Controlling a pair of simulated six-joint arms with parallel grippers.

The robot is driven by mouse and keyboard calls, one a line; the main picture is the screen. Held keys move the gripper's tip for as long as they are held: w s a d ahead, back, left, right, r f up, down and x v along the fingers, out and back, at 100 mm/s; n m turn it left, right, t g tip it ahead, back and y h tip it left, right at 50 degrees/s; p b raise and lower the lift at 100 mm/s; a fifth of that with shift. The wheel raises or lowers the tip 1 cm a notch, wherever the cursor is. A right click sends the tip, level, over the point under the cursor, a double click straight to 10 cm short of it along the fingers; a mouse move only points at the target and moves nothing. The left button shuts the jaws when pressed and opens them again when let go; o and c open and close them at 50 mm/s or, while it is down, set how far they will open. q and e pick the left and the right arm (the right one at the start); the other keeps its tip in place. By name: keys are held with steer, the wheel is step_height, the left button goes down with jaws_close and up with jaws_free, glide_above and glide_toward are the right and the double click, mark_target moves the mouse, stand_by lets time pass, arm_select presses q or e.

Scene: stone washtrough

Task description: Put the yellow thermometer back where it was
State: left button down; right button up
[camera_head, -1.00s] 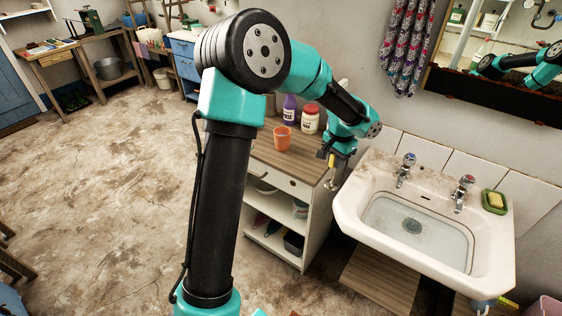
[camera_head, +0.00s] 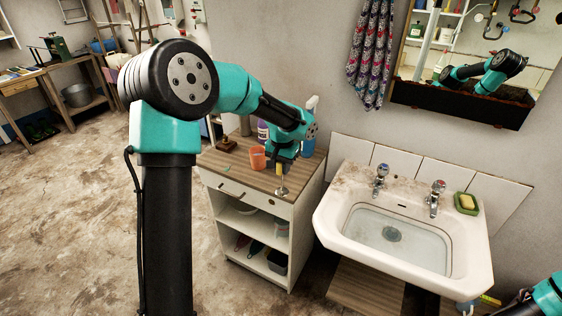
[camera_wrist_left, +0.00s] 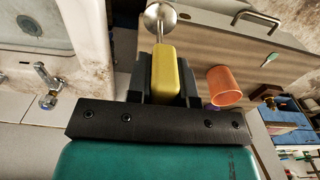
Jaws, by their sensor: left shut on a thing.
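My left gripper (camera_head: 280,163) is shut on the yellow thermometer (camera_head: 279,170) and points down over the front right part of the wooden cabinet top (camera_head: 238,172). In the left wrist view the yellow body of the thermometer (camera_wrist_left: 166,72) sits between the two black jaws (camera_wrist_left: 166,85). A round metal disc at its far end (camera_wrist_left: 160,17) sticks out past the jaws. I cannot tell whether the disc touches the cabinet top. My right gripper is not in view; a piece of my other arm shows at the bottom right.
An orange cup (camera_head: 258,158) stands just left of my left gripper. A blue spray bottle (camera_head: 310,128), a purple bottle (camera_head: 263,131) and a brown block (camera_head: 226,145) stand further back. A white sink (camera_head: 335,225) is to the right. The cabinet's front left top is mostly clear.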

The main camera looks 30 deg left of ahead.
arm_select(q)
steer(key=w+a+f, duration=0.1)
steer(key=w+a, duration=0.5)
steer(key=w, duration=0.4)
steer(key=shift+w+a, duration=0.2)
steer(key=shift+w, duration=0.05)
steer(key=shift+w+a+f, duration=0.1)
steer(key=shift+w+f, duration=0.05)
steer(key=shift+f, duration=0.8)
steer(key=shift+w+a+f, duration=0.1)
steer(key=shift+f, duration=0.95)
steer(key=c, duration=1)
jaws_free()
step_height(320, 180, up, 12)
steer(key=shift+r, duration=0.15)
